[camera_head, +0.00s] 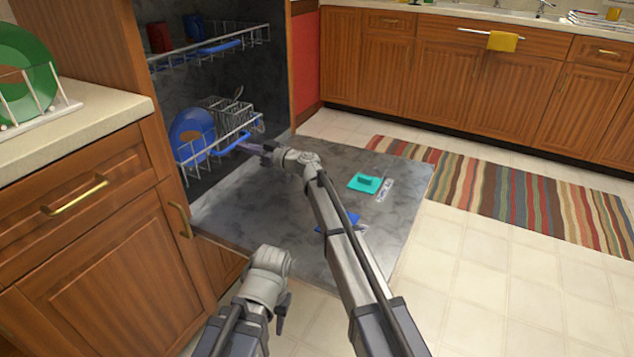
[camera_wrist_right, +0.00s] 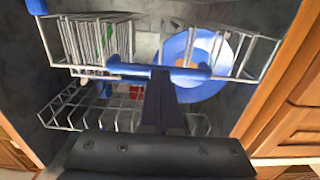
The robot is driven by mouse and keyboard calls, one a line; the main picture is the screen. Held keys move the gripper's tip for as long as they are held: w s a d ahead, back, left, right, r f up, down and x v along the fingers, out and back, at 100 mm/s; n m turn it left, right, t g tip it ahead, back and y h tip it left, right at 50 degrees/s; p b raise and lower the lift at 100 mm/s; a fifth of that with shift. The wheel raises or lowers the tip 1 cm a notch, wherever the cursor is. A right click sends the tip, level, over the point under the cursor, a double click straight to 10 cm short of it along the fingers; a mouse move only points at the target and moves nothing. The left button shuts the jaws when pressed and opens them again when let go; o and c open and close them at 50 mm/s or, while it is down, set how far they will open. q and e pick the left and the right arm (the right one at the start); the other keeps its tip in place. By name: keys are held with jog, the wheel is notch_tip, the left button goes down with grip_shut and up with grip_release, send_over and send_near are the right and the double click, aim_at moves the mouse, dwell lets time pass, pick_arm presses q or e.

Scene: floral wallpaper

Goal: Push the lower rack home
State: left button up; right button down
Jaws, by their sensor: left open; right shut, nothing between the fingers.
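The lower rack (camera_head: 217,144) is a white wire rack with a blue front handle (camera_head: 230,143), inside the open dishwasher. It holds a blue plate (camera_head: 180,133) and a grey cutlery basket (camera_head: 232,118). My right gripper (camera_head: 262,152) is shut and empty, pointing at the rack's front. In the right wrist view, which looks upside down, its fingertips (camera_wrist_right: 161,76) overlap the blue handle (camera_wrist_right: 190,73); I cannot tell if they touch. The blue plate (camera_wrist_right: 197,82) also shows there. My left gripper (camera_head: 283,310) is open and low, away from the rack, and partly hidden.
The open dishwasher door (camera_head: 395,215) lies flat below the rack, with a teal item (camera_head: 367,183) and a blue item (camera_head: 340,222) on it. The upper rack (camera_head: 212,48) holds cups. Cabinets (camera_head: 90,270) stand close at left. A striped rug (camera_head: 500,195) lies right.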

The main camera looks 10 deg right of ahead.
jog(key=x, duration=0.7)
jog(key=shift+w+a, duration=0.1)
jog(key=shift+a, duration=0.05)
jog(key=v, duration=0.8)
dwell(0.4)
